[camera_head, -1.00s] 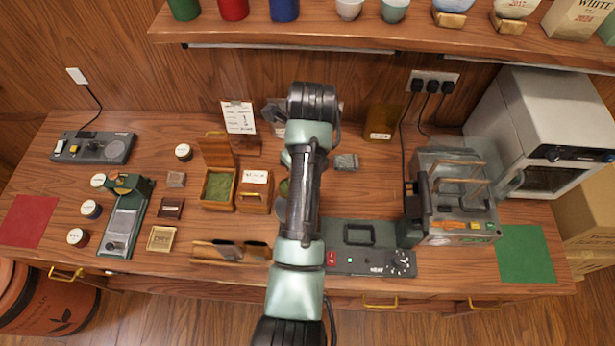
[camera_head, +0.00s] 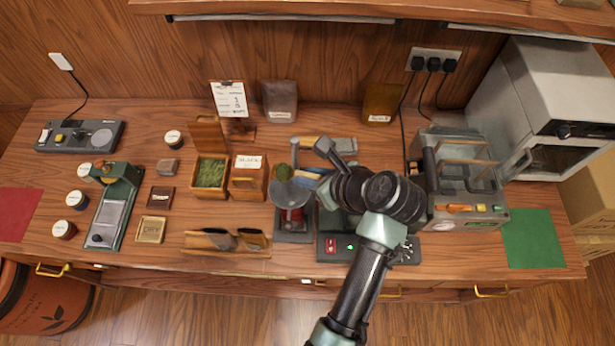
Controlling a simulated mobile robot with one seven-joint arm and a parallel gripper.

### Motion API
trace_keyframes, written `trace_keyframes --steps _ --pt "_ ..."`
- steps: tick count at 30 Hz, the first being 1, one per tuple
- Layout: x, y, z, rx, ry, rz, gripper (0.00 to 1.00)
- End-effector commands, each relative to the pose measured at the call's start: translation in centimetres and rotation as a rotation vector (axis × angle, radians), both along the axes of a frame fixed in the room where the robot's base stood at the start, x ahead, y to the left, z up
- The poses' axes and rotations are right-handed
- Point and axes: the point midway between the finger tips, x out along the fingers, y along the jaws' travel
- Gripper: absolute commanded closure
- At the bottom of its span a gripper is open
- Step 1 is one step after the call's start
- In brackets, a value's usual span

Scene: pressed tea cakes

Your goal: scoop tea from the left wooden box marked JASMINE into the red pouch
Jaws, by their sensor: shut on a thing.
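The left wooden box (camera_head: 194,187) stands with its lid (camera_head: 207,133) up and holds green tea (camera_head: 210,174); I cannot read a JASMINE mark on it. The red pouch (camera_head: 291,217) stands in a dark stand, below a grey funnel (camera_head: 285,198) that partly covers it. My gripper (camera_head: 322,178) is at the right of the funnel, largely hidden by my wrist. It is shut on a scoop (camera_head: 284,172), whose green-looking head is above or beside the funnel's back edge. I cannot tell whether tea lies in the scoop.
A second wooden box (camera_head: 248,188), closed and labelled, stands right of the open one. A wooden rack (camera_head: 226,247) with brown pouches is in front. A dark panel (camera_head: 330,258) and a grey machine (camera_head: 465,205) stand to the right. A clipboard (camera_head: 229,99) stands behind.

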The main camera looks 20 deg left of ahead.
Motion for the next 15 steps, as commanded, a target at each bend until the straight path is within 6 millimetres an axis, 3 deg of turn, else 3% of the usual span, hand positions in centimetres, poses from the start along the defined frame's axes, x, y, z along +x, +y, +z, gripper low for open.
trace_keyframes --steps 10,15 --pt "-0.2 -0.3 -1.0 0.088 -0.048 0.000 1.00" --pt "-0.4 -0.7 -2.1 0.224 -0.120 -0.002 1.00"
